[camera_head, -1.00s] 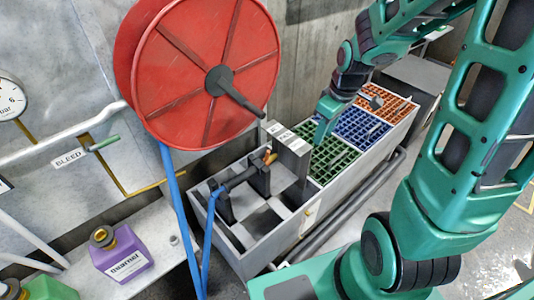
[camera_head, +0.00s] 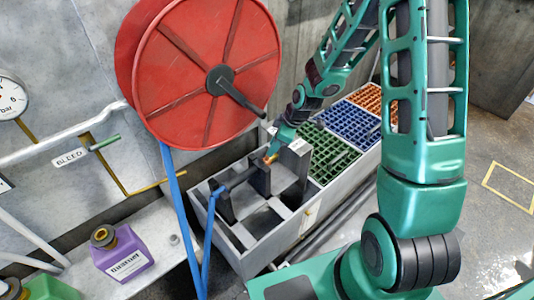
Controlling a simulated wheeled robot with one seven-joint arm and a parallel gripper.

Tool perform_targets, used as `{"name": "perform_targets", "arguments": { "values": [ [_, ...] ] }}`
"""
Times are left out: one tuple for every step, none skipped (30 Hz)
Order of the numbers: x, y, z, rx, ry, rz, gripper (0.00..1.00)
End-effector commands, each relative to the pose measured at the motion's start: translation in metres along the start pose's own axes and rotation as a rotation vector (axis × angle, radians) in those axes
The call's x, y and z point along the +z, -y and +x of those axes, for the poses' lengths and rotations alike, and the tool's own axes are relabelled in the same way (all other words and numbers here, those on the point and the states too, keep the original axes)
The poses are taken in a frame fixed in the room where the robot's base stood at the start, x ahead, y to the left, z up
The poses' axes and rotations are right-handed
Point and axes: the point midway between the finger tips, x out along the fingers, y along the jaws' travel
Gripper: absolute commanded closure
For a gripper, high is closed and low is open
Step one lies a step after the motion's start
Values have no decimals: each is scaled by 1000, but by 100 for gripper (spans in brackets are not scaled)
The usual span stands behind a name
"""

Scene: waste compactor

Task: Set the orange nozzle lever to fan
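The orange nozzle lever (camera_head: 270,159) is a small orange piece at the upper right end of the dark nozzle (camera_head: 238,180), which lies across upright supports in the grey crate (camera_head: 306,214). A blue hose runs from the nozzle's lower left end. My gripper (camera_head: 272,152) is at the lever, its tip pointing down and left. It is small in the view, and I cannot tell whether its fingers are open or shut or whether they touch the lever. A grey block (camera_head: 295,160) with a label stands just right of the lever; the label's text is too small to read.
A large red hose reel (camera_head: 205,70) with a dark crank handle (camera_head: 242,99) stands close above and left of my gripper. Green (camera_head: 333,160), blue (camera_head: 356,127) and orange grids lie to the right. A purple jug (camera_head: 122,252) sits on the left ledge.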

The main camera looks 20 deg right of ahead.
Motion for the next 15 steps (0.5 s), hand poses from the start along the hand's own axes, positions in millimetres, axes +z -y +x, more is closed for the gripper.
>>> {"name": "perform_targets", "arguments": {
  "values": [
    [0, 1, 9, -3, 0, 0, 70],
    [0, 1, 14, -3, 0, 0, 70],
    [0, 1, 19, -3, 0, 0, 70],
    [0, 1, 24, -4, 0, 0, 70],
    [0, 1, 28, -3, 0, 0, 70],
    [0, 1, 32, -2, 0, 0, 70],
    [0, 1, 36, -3, 0, 0, 70],
    [0, 1, 39, -3, 1, 0, 70],
    [0, 0, 43, -2, 1, 0, 70],
    [0, 0, 45, -1, 0, 0, 70],
    [0, 0, 48, -1, 0, 1, 70],
    [0, 0, 50, 0, 0, 1, 70],
    [0, 0, 51, 0, 0, 1, 70],
    [0, 0, 53, 0, 0, 1, 70],
    [0, 0, 54, 0, 0, 1, 70]
  ]
}}
